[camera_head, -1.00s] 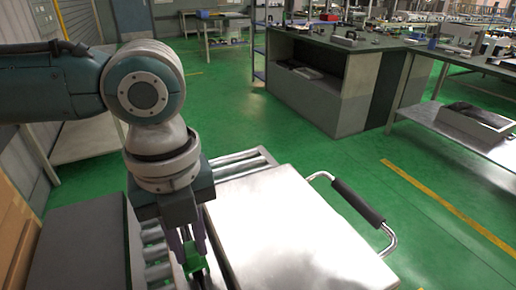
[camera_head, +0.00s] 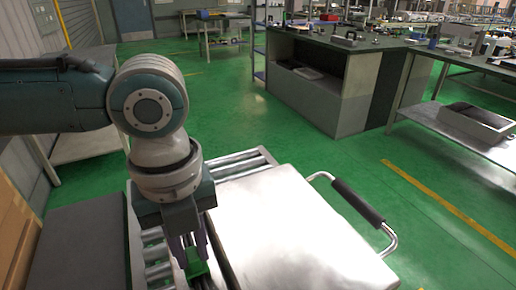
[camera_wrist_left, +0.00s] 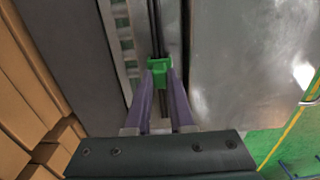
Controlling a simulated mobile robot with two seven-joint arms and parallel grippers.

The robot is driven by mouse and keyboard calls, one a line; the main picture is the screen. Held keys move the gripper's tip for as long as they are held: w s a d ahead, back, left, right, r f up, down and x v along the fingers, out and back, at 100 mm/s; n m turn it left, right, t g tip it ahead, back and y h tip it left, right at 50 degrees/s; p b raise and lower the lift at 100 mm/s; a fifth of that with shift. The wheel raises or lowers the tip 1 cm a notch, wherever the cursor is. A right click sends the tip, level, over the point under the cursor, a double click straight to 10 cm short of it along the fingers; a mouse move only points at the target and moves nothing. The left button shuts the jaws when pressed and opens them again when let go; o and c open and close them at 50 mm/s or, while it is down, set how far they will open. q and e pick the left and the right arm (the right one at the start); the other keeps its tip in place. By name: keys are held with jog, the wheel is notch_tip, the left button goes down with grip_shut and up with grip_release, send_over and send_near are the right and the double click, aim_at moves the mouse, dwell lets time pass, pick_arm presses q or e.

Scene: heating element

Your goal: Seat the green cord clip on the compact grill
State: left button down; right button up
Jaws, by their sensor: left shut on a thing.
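My left gripper (camera_head: 193,246) comes down from the left over the gap beside a flat silver plate. It is shut on the green cord clip (camera_head: 197,269). In the left wrist view the purple fingers (camera_wrist_left: 159,80) hold the clip (camera_wrist_left: 159,67) between their tips, over dark parallel lines like cords or rails. The silver plate (camera_head: 296,235), perhaps the compact grill's lid, has a black-gripped handle (camera_head: 357,201) on its right. I cannot tell whether the clip touches the parts beneath it. My right gripper is not in view.
A metal roller conveyor (camera_head: 158,262) runs under and left of the plate. A dark grey flat panel (camera_head: 80,250) and brown boxes (camera_head: 15,235) lie to the left. Grey workbenches (camera_head: 335,85) stand farther back on open green floor.

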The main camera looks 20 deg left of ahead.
pick_arm(q)
jog(key=c, duration=0.7)
grip_release()
notch_tip(320, 180, up, 9)
jog(key=shift+p, duration=0.5)
jog(key=shift+r, duration=0.5)
